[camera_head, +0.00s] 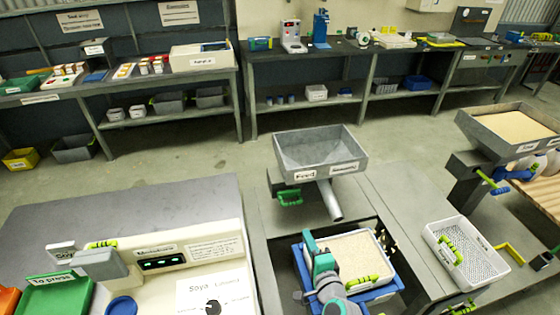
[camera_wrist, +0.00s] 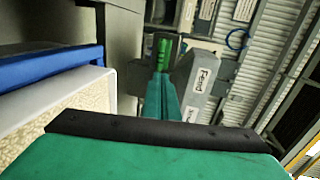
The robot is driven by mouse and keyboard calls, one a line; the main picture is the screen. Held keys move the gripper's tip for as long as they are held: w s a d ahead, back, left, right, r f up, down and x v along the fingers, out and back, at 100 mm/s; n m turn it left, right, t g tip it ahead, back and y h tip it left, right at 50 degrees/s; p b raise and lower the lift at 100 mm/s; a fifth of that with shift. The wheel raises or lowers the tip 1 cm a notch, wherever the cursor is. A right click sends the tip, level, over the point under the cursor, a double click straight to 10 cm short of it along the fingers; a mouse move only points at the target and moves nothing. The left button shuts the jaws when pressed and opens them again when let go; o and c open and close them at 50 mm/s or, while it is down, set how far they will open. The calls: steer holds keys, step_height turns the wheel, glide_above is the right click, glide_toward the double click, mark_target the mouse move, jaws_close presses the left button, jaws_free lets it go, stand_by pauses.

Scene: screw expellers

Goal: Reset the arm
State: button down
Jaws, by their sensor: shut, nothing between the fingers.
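My gripper (camera_head: 310,241), teal with a grey wrist, is at the lower middle of the head view. It points up and away, over the left side of a white crate (camera_head: 384,243) of pale grain. The gripper is shut and empty. In the wrist view, teal gripper parts (camera_wrist: 160,112) fill the lower middle, with a black strip across the near one. The crate sits in a blue frame (camera_head: 392,287) and has lime-green handles. Whether my gripper touches the crate rim cannot be told.
A grey feed hopper (camera_head: 286,150) with a green-handled gate and a chute stands just beyond my gripper. A white perforated basket (camera_head: 440,228) is to the right. A control panel (camera_head: 160,263) and green tray (camera_head: 55,296) are left. Open floor (camera_head: 180,155) lies beyond.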

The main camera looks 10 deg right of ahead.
steer(key=s+a+f+n+h, duration=0.1)
steer(key=s+a+f+n, duration=0.15)
steer(key=s, duration=0.35)
steer(key=s+a+f+n+g+h, duration=0.1)
steer(key=s+a+f, duration=0.25)
steer(key=s, duration=0.25)
steer(key=s+a+f+n+h, duration=0.1)
steer(key=s+a+f+n, duration=0.15)
steer(key=s, duration=0.35)
steer(key=s+a+r+n, duration=0.2)
steer(key=s+n, duration=0.1)
steer(key=s, duration=0.3)
steer(key=s+a+r+n+y, duration=0.1)
steer(key=s+a+r+n, duration=0.1)
steer(key=s, duration=0.5)
steer(key=s+a+r+n, duration=0.2)
steer(key=s+r+n, duration=0.2)
steer(key=s, duration=0.3)
steer(key=shift+a+r+n+t, duration=0.2)
steer(key=shift+a+n+t, duration=0.1)
steer(key=shift+n, duration=0.6)
